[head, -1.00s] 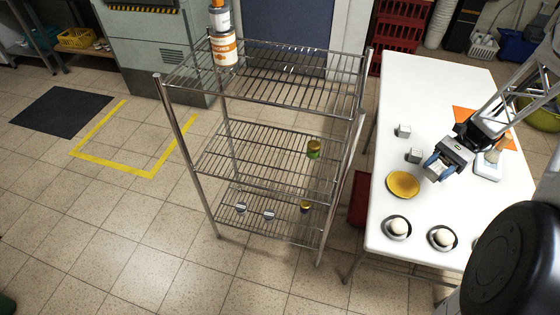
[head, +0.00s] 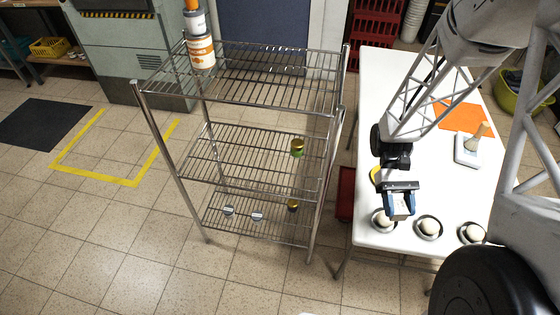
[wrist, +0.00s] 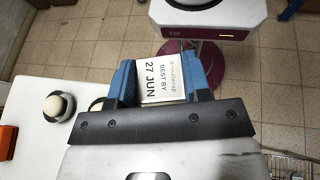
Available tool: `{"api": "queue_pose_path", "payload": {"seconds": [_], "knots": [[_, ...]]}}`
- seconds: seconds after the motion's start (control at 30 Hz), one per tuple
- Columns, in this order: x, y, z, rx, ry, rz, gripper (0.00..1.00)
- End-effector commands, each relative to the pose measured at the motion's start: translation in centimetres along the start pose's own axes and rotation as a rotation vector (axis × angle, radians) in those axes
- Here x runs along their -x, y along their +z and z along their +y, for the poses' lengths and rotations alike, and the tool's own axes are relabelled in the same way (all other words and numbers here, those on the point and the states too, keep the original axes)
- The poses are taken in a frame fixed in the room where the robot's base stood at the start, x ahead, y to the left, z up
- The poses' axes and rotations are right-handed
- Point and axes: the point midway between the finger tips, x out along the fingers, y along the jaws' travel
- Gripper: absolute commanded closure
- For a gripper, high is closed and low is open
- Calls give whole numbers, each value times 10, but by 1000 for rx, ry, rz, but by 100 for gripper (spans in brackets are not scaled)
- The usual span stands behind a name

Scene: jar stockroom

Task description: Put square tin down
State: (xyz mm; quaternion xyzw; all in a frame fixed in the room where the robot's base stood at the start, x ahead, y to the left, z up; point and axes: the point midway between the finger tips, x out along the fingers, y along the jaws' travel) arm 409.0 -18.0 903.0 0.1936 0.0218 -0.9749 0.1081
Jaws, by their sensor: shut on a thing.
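The square tin (wrist: 162,80) shows in the wrist view as a pale block with a printed label reading "BEST BY 27 JUN". My gripper (wrist: 165,72) is shut on it, one blue finger on each side. In the head view my gripper (head: 399,208) hangs over the front left part of the white table (head: 385,75), close to the leftmost bowl. The tin is mostly hidden by the fingers there. I cannot tell its exact height above the table.
Grey bowls with white round things (head: 429,227) line the table's front edge. A wire shelf (head: 240,155) stands left.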

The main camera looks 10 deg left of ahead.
Motion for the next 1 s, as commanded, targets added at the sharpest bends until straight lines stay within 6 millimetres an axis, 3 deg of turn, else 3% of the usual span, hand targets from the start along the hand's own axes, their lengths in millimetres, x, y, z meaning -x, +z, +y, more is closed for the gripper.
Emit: {"api": "queue_pose_path", "payload": {"seconds": [0.37,1.0], "knots": [[-24,14,-30,105,256,0,84],[-7,2,-63,266,645,1,84]]}}
